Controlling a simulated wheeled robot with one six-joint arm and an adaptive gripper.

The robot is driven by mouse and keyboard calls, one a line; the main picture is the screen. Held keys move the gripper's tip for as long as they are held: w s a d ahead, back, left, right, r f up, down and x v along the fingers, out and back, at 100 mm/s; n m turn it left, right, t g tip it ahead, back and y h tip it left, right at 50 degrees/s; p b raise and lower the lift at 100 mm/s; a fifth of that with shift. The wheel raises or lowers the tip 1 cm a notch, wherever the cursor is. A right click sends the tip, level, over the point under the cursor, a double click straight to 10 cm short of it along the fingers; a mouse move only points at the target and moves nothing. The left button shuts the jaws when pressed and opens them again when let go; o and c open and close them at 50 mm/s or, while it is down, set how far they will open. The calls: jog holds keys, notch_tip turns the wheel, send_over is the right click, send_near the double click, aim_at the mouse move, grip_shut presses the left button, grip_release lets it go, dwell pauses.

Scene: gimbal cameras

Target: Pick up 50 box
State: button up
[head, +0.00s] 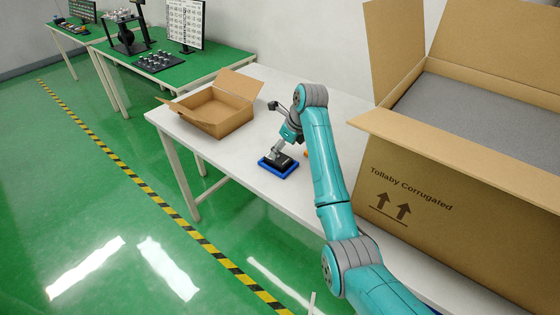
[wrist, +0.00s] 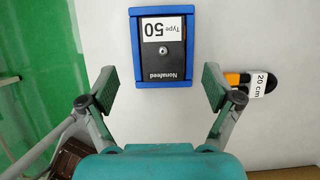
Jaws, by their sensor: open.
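The 50 box (wrist: 162,60) is black, with a white "Type 50" label and the word "Nonafeed", upside down in the wrist view. It lies inside a blue frame (wrist: 134,50) on the white table. The blue frame also shows in the head view (head: 279,175), near the table's front edge. My gripper (wrist: 159,88) is open and empty, with one finger on each side of the lower end of the frame in the wrist view. In the head view my gripper (head: 282,154) is just above the box and partly covers it. I cannot tell the exact gap in height.
A black and orange item (wrist: 252,83) labelled "20 cm" lies right of the box. An open cardboard box (head: 215,110) stands at the table's left end. A large open carton (head: 440,190) stands at right.

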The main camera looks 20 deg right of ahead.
aim_at(279, 158)
jog(key=shift+d+x, duration=0.2)
jog(key=shift+x, duration=2.55)
jog(key=c, duration=1.4)
